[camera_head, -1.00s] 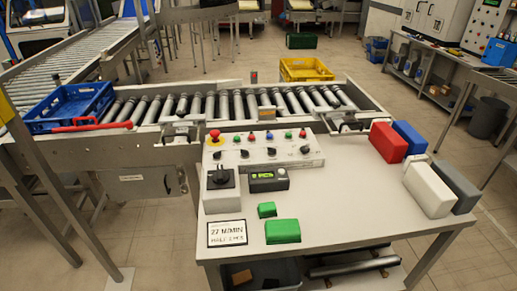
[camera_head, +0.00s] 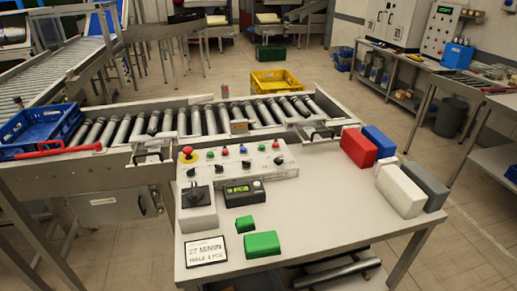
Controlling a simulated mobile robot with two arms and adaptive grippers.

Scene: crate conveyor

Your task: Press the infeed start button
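A light grey control panel (camera_head: 286,170) stands at the back of the table, by the roller conveyor. On it are a red mushroom button on a yellow base (camera_head: 187,153) and a row of small buttons. Several black knobs sit below the row. The labels are too small to read, so I cannot tell which button is infeed start. Neither of my grippers is in view.
A grey box with a black switch (camera_head: 198,212) and a black display unit (camera_head: 243,193) stand before the panel. Green blocks (camera_head: 262,244), a sign (camera_head: 206,251) and red, blue, white and grey blocks share the tabletop (camera_head: 320,225). A blue crate (camera_head: 40,127) is on the conveyor's left end.

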